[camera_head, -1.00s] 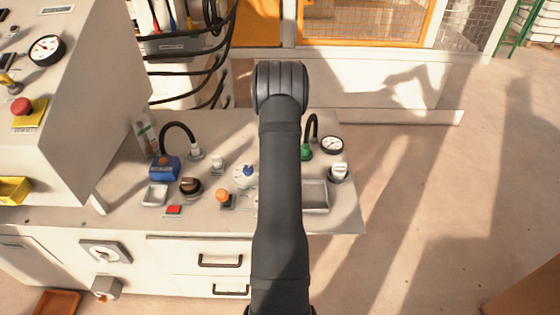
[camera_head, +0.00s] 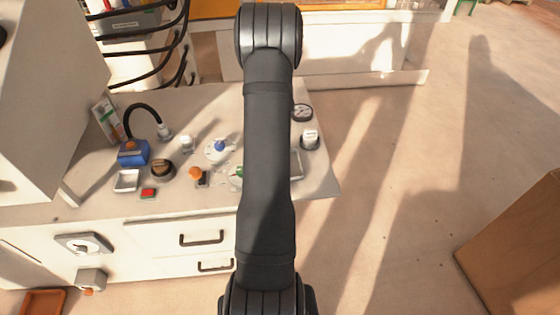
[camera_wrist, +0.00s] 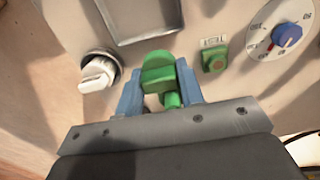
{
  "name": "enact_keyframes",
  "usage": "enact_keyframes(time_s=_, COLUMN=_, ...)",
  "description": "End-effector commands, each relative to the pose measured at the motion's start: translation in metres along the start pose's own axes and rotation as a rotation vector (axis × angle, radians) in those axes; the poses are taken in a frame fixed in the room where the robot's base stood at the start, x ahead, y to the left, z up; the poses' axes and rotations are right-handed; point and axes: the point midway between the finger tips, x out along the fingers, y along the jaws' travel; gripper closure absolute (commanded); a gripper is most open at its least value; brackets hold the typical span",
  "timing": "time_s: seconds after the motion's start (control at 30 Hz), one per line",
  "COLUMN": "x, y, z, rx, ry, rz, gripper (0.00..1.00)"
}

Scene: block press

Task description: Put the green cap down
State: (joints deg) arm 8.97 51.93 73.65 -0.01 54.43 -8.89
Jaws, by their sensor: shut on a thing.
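The green cap (camera_wrist: 159,72) is between the two blue fingers of my gripper (camera_wrist: 160,88) in the wrist view. The fingers are shut on it. A narrower green part (camera_wrist: 172,100) shows just below it, close to the gripper body. The cap appears over the pale worktop (camera_wrist: 60,25); I cannot tell how high it is or whether it touches anything. In the head view my arm hides the gripper and the cap.
In the wrist view a white knob (camera_wrist: 98,72) is left of the cap, a grey tray (camera_wrist: 145,22) beyond it. A green button (camera_wrist: 215,58) and a dial with a blue knob (camera_wrist: 287,36) are to the right. A blue box (camera_head: 133,152) sits further left on the bench.

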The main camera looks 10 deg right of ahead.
Motion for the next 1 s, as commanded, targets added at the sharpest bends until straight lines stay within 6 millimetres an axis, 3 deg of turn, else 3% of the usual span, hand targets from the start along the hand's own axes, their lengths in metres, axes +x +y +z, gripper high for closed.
enact_keyframes(time_s=0.03, x=-0.005, y=0.022, z=0.021, rx=0.009, ry=0.0, rz=0.0, gripper=1.0)
enact_keyframes(time_s=0.2, x=-0.013, y=0.069, z=0.086, rx=0.007, ry=-0.001, rz=0.0, gripper=1.0)
enact_keyframes(time_s=0.33, x=-0.017, y=0.089, z=0.125, rx=0.005, ry=-0.001, rz=0.0, gripper=1.0)
enact_keyframes(time_s=0.5, x=-0.018, y=0.1, z=0.151, rx=0.001, ry=0.0, rz=0.0, gripper=1.0)
enact_keyframes(time_s=0.67, x=-0.007, y=0.088, z=0.144, rx=-0.005, ry=-0.002, rz=-0.001, gripper=1.0)
enact_keyframes(time_s=1.0, x=0.038, y=0.032, z=0.093, rx=-0.005, ry=-0.002, rz=-0.001, gripper=1.0)
